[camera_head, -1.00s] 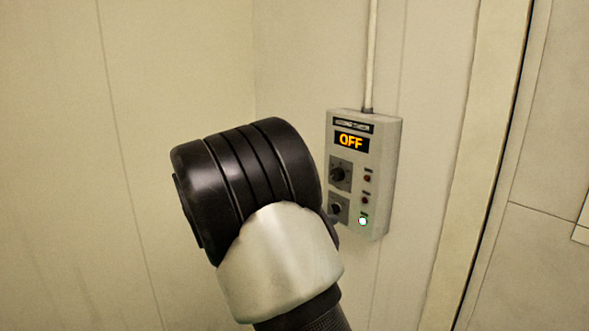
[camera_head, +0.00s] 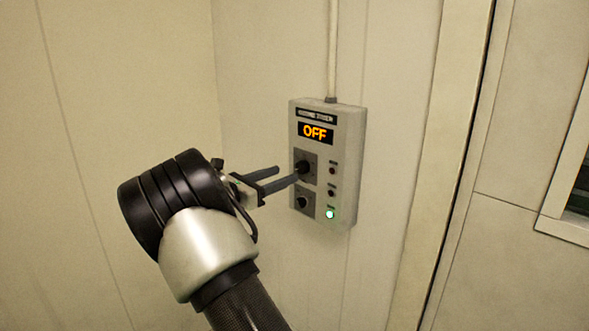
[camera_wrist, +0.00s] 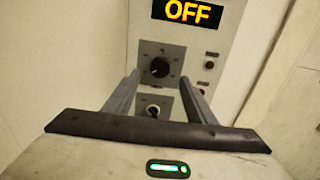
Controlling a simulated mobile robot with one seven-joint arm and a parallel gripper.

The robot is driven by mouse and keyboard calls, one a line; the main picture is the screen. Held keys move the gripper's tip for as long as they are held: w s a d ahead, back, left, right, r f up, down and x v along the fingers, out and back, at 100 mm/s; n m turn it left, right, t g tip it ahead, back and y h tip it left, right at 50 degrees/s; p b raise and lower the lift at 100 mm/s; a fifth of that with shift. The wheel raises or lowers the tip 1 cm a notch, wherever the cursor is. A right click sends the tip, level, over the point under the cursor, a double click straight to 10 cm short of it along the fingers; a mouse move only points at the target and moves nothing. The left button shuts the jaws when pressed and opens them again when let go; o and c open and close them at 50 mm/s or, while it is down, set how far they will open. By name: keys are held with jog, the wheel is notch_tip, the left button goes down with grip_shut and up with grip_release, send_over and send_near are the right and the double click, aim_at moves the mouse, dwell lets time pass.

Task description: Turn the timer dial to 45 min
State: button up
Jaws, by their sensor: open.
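The grey timer box (camera_head: 342,150) hangs on the wall, and its display (camera_head: 315,132) reads OFF in orange. Below the display is the upper black dial (camera_head: 303,167), which also shows in the wrist view (camera_wrist: 159,68). A second, smaller knob (camera_head: 301,203) sits under it and shows between the fingers in the wrist view (camera_wrist: 153,109). My gripper (camera_head: 288,176) is open, with its two dark fingers pointing at the box. In the wrist view the fingertips (camera_wrist: 157,76) lie on either side of the upper dial; whether they touch it I cannot tell.
Small dark red buttons (camera_head: 332,170) and a lit green lamp (camera_head: 330,214) run down the box's right side. A conduit (camera_head: 332,50) rises from its top. A door frame (camera_head: 425,190) stands to the right. The wall at left is bare.

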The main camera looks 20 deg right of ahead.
aim_at(300, 169)
jog(key=x, duration=0.6)
jog(key=shift+d+p, duration=0.15)
jog(key=shift+p, duration=0.15)
jog(key=shift+c, duration=0.4)
jog(key=c, duration=1)
jog(key=shift+o, duration=0.2)
